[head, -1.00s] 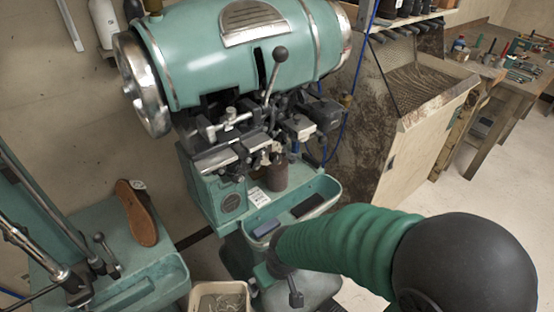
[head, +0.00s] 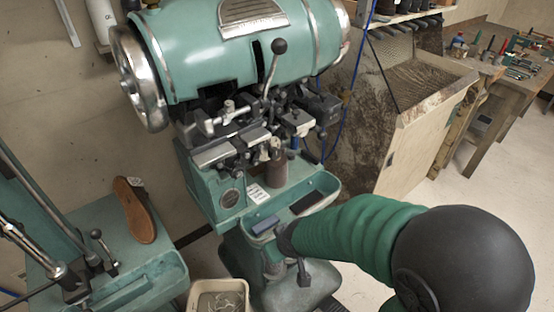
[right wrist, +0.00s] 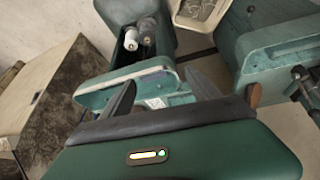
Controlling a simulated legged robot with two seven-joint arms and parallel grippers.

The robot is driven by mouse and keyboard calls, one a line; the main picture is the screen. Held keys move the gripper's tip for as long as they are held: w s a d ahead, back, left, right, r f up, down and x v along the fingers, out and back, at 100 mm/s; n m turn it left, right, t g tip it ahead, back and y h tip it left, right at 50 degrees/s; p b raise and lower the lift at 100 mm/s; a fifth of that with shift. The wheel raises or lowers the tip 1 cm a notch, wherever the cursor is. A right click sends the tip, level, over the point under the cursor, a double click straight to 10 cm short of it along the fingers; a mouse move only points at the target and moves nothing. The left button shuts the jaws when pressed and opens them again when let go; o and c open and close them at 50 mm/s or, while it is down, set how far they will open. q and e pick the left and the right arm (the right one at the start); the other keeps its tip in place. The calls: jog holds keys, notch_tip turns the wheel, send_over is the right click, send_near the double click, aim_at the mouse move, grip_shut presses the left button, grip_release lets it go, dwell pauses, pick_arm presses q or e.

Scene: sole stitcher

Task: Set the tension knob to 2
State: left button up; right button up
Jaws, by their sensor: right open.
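The green sole stitcher (head: 205,55) stands at the centre of the head view, with a metal mechanism (head: 240,130) under its drum and a black ball-topped lever (head: 273,75). I cannot single out the tension knob or read a number on it. My right gripper (head: 288,270) is low in front of the stitcher's tray, open and empty, apart from the mechanism. In the right wrist view its two dark fingers (right wrist: 160,92) are spread, with the tray (right wrist: 95,92) and spools (right wrist: 140,38) beyond them. My left gripper is not in view.
A second green machine (head: 85,225) stands at the left with a brown sole (head: 135,210) on it. A bin (head: 217,283) sits on the floor between the machines. A wooden hopper (head: 430,125) and a tool bench (head: 520,85) stand at the right.

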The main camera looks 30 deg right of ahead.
jog(key=w+d+t+b, duration=0.1)
jog(key=w+d+t, duration=0.1)
jog(key=d, duration=0.1)
jog(key=w+d+r+t+h+b, duration=0.1)
jog(key=w+d+t, duration=0.1)
jog(key=d, duration=0.2)
jog(key=w+d+r+t+b, duration=0.1)
jog(key=w+d+b, duration=0.1)
jog(key=d, duration=0.2)
jog(key=shift+w+r+m+t+h, duration=0.1)
jog(key=shift+w+m+t+h, duration=0.1)
jog(key=shift+m+t+h, duration=0.15)
jog(key=shift+c, duration=1.2)
jog(key=n+t+y+b, duration=0.2)
jog(key=t+y+b, duration=0.2)
jog(key=t, duration=0.3)
send_near(277, 156)
jog(key=w, duration=0.9)
jog(key=shift+w+a+b, duration=0.25)
jog(key=shift+a+b, duration=0.1)
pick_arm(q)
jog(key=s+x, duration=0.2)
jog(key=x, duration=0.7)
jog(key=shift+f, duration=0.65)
pick_arm(e)
jog(key=shift+r, duration=0.1)
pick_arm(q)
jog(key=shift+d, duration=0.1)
pick_arm(e)
grip_shut()
